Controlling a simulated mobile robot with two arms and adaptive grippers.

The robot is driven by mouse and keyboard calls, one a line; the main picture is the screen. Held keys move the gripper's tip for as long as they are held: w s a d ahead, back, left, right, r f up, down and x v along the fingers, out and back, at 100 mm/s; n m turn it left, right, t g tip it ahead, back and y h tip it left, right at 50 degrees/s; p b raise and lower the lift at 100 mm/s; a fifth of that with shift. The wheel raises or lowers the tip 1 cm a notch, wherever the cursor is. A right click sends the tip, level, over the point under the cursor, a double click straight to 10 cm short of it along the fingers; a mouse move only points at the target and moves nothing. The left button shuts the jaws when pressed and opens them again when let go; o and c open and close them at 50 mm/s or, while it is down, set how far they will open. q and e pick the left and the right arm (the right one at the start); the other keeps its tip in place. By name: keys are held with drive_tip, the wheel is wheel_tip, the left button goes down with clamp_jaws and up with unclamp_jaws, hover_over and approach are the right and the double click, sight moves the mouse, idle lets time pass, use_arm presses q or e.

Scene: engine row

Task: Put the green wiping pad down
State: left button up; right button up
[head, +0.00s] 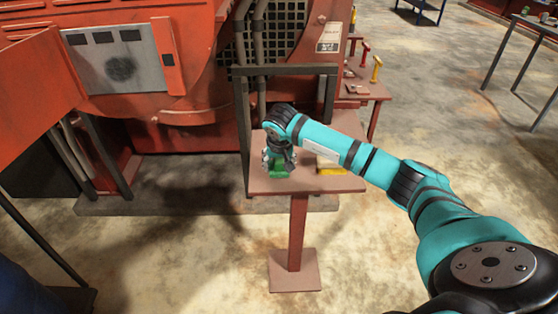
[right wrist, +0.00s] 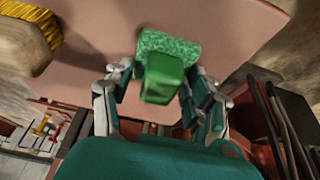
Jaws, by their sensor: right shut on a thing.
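The green wiping pad (right wrist: 168,72) is between the fingers of my right gripper (right wrist: 160,92) in the right wrist view. The fingers are shut on it. In the head view the pad (head: 277,184) shows as a green patch under my right gripper (head: 278,165), over the left part of a small reddish stand top (head: 335,184). I cannot tell whether the pad touches the top. My left gripper is not in view.
A yellow-bristled brush (right wrist: 38,48) lies on the same top; its yellow part (head: 331,170) shows beside my arm. A large red engine (head: 130,120) and dark pipes stand just behind the stand. The top's front edge is clear. Another small stand (head: 365,90) holds red and yellow items.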

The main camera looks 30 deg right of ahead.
drive_tip(key=shift+f, duration=0.15)
drive_tip(key=o, duration=1)
